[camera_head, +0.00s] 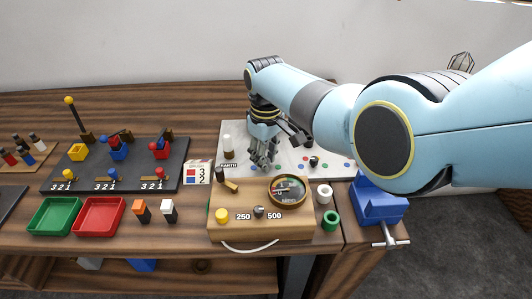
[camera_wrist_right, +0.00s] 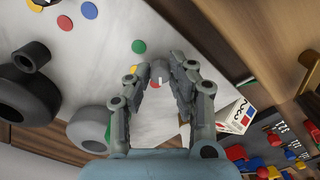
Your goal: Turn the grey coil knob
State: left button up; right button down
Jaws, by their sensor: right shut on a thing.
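My right gripper (camera_head: 262,163) points down at the white panel (camera_head: 240,133) at the back of the bench. In the right wrist view its fingertips (camera_wrist_right: 160,78) are close together around a small grey piece with a pale mark, which I take for the grey coil knob (camera_wrist_right: 158,76). Another small grey knob (camera_head: 259,212) sits between 250 and 500 on the wooden meter box (camera_head: 290,227). My left gripper is not in view.
A round meter (camera_head: 287,190) is in front. A blue vise (camera_head: 378,205) is at right; red tray (camera_head: 100,215) and green tray (camera_head: 54,215) at left.

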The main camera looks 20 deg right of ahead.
jog(key=shift+m, duration=1.1)
jog(key=c, duration=1.2)
grip_release()
notch_tip(320, 180, up, 12)
jog(key=shift+f, duration=0.1)
